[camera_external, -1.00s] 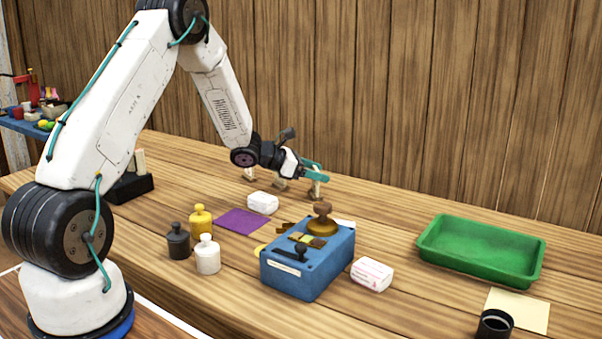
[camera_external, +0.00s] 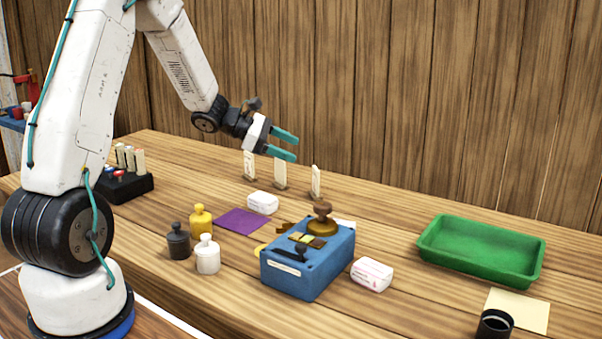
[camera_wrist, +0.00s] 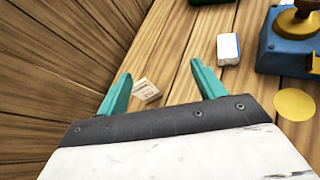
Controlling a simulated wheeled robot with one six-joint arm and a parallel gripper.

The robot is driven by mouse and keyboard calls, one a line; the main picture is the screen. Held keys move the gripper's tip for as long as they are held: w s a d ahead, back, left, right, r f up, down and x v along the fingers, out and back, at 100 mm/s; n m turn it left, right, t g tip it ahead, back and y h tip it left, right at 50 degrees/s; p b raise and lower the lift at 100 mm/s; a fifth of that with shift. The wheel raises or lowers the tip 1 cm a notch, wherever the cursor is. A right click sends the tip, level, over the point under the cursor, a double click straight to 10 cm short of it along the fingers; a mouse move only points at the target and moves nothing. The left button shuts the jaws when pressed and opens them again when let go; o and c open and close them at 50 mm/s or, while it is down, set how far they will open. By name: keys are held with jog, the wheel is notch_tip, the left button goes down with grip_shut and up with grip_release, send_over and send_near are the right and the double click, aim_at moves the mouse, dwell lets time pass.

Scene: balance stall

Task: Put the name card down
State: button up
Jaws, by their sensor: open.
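Three pale name cards stand upright in a row at the back of the bench: a left one (camera_external: 249,164), a middle one (camera_external: 281,172) and a right one (camera_external: 315,181). My gripper (camera_external: 296,147) is open and empty, in the air above the row, clear of the right card. In the wrist view its teal fingers are spread apart (camera_wrist: 160,72), with one pale card (camera_wrist: 146,90) visible beyond and between them. I cannot tell which card that is. The writing on the cards is too small to read.
A blue box (camera_external: 290,280) with a brown-knobbed top, white blocks (camera_external: 263,202) (camera_external: 372,274), small bottles (camera_external: 207,255) and a green tray (camera_external: 480,270) occupy the bench. The wooden wall rises close behind the cards.

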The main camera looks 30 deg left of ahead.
jog(key=s+d+r+m+g+y, duration=0.1)
jog(key=s+d+r+m+g, duration=0.1)
jog(key=s+r+m, duration=0.35)
jog(key=s+d+r+m+g+y, duration=0.1)
jog(key=s+d+r+m+g, duration=0.15)
jog(key=s, duration=0.65)
jog(key=s+d+r+m+g+y, duration=0.1)
jog(key=s+d+r+m+g, duration=0.15)
jog(key=s+m, duration=0.35)
jog(key=s+a+m+y, duration=0.4)
jog(key=s, duration=0.6)
jog(key=s+a+r+m+t+y, duration=0.1)
jog(key=s+a+m+y, duration=0.2)
jog(key=s, duration=0.7)
jog(key=shift+a+r+m+y, duration=0.15)
jog(key=shift+a+m+y, duration=0.3)
jog(key=shift+m, duration=0.25)
